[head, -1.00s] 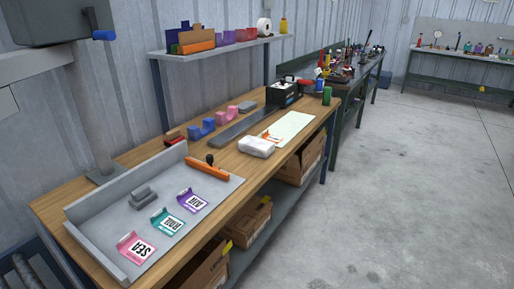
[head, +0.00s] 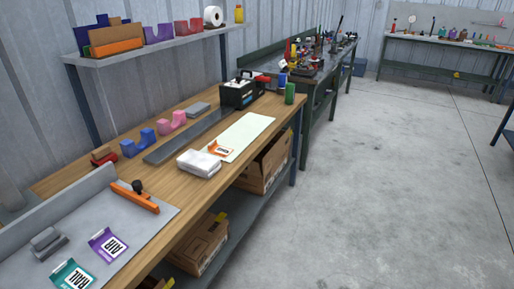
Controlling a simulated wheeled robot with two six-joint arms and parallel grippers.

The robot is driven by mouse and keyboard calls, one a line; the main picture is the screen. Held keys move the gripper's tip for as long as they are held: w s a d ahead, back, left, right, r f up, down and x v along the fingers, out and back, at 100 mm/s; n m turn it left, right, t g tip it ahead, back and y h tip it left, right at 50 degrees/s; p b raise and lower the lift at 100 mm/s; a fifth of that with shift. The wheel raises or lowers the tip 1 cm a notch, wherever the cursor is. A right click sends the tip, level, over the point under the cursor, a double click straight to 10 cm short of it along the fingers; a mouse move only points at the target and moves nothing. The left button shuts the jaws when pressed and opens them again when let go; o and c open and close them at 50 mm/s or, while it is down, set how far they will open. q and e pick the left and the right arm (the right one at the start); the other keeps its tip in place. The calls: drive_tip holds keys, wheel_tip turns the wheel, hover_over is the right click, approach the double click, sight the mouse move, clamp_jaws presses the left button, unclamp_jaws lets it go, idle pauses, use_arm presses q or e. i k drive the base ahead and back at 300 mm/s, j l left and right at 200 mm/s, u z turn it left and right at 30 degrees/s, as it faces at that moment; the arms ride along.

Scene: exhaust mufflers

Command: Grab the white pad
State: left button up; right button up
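A white pad (head: 199,163) lies on the wooden workbench (head: 190,225), near its front edge and left of a pale green sheet (head: 248,133). It looks like a thick, soft, rectangular block. Neither of my grippers shows in the head view.
A grey tray (head: 120,225) with an orange-handled tool (head: 135,196) and labelled cards sits at the near left. Blue (head: 140,143) and pink (head: 171,122) holders stand behind a dark grey strip (head: 188,136). A black box (head: 241,91) stands farther back. The floor at right is clear.

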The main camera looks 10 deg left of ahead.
sight(200, 164)
drive_tip(key=i+l+z, duration=0.15)
drive_tip(key=i, duration=0.65)
drive_tip(key=i+l+z, duration=0.15)
drive_tip(key=i, duration=0.7)
drive_tip(key=i+u, duration=0.3)
drive_tip(key=u, duration=0.15)
drive_tip(key=i+l+u, duration=0.15)
drive_tip(key=u, duration=0.3)
drive_tip(key=i+l+u, duration=0.25)
drive_tip(key=u, duration=0.15)
drive_tip(key=i+l+u, duration=0.25)
drive_tip(key=u, duration=0.2)
